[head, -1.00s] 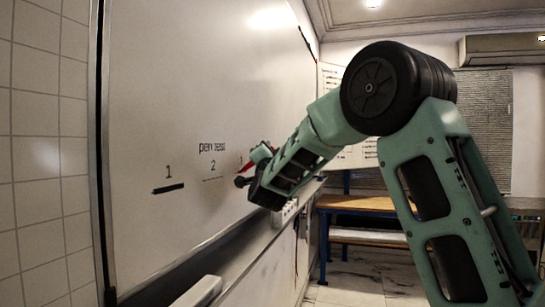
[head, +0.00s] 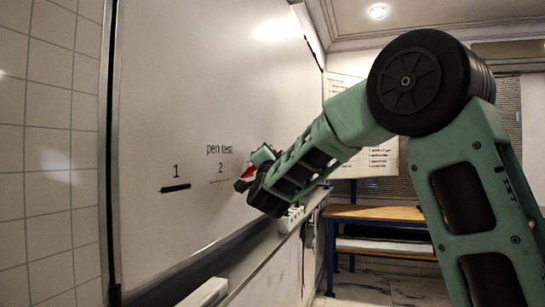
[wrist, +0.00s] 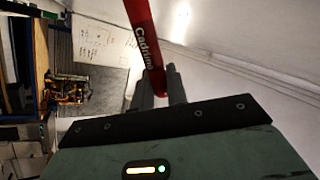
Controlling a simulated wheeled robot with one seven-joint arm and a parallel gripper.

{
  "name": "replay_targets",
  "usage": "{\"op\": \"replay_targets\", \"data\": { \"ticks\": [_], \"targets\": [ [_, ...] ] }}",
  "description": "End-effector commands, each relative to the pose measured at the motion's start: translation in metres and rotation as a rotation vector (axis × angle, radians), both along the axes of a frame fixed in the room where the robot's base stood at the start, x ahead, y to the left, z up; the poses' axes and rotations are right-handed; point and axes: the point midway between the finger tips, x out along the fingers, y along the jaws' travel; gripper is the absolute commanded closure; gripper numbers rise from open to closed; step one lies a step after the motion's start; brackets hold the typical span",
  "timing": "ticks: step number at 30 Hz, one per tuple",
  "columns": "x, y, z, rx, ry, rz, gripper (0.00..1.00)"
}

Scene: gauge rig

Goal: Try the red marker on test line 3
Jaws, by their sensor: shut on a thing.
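My gripper (head: 255,170) is shut on the red marker (head: 249,172), close in front of the whiteboard (head: 200,95). In the wrist view, the marker (wrist: 143,38) with the word "Cadrine" stands up from between the two grey fingers (wrist: 158,86). Its far end is cut off by the top of that view. The board bears the words "pen test" (head: 219,150). Under the 1 is a thick black stroke (head: 175,188); under the 2 is a thin dashed line (head: 219,181). Line 3 is hidden behind my gripper. I cannot tell whether the marker touches the board.
A ledge (head: 247,262) runs along the board's lower edge, with a pale block (head: 204,293) at its near end and a white box (head: 291,219) farther along. A wooden-topped table (head: 375,214) with blue legs stands behind. Tiled wall (head: 50,150) is at the left.

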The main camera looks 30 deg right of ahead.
Motion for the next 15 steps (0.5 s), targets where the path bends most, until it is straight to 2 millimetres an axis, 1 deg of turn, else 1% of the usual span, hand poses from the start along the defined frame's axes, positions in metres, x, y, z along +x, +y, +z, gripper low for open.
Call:
{"op": "replay_targets", "data": {
  "ticks": [5,15],
  "targets": [
    [-0.014,-0.011,-0.003,0.000,-0.002,-0.003,1.00],
    [-0.039,-0.031,-0.003,0.000,-0.003,-0.002,1.00]
  ]
}}
